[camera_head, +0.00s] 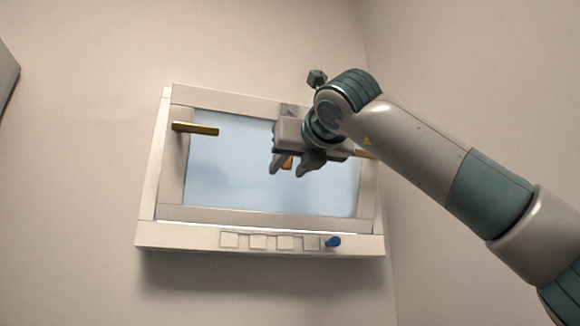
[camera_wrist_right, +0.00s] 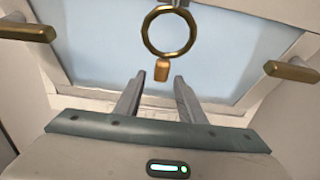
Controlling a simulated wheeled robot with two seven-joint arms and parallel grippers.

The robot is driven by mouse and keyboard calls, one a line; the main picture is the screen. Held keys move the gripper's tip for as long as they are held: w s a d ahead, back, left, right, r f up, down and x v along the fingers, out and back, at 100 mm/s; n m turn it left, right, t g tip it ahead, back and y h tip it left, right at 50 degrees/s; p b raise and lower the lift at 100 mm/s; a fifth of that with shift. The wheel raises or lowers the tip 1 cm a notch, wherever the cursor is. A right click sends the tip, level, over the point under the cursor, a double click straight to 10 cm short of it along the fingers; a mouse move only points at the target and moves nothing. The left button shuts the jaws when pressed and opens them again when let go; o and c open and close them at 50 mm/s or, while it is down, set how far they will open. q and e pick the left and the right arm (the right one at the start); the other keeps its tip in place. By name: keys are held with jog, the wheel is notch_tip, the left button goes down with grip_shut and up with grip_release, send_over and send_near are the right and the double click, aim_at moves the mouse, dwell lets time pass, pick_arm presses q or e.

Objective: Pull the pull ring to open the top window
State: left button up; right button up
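The top window (camera_head: 245,180) is a pale framed unit on the wall with a light blue pane, and it looks shut. The brass pull ring (camera_wrist_right: 145,30) shows whole in the right wrist view, with a small orange-brown tab (camera_wrist_right: 161,71) just below it. In the head view the ring is hidden behind my right gripper, and a bit of orange (camera_head: 287,162) shows between the fingers. My right gripper (camera_head: 289,169) is open and in front of the pane. In the wrist view its fingertips (camera_wrist_right: 155,82) are apart, below the ring and tab, with nothing held. My left gripper is not in view.
A brass handle (camera_head: 196,129) sticks out at the window's left side. Another (camera_wrist_right: 292,70) is at the right in the wrist view. The lower sill has several square buttons (camera_head: 258,242) and a blue knob (camera_head: 333,241). A side wall stands close at the right.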

jog(key=b+v, duration=0.8)
jog(key=v, duration=0.9)
jog(key=shift+s, duration=0.15)
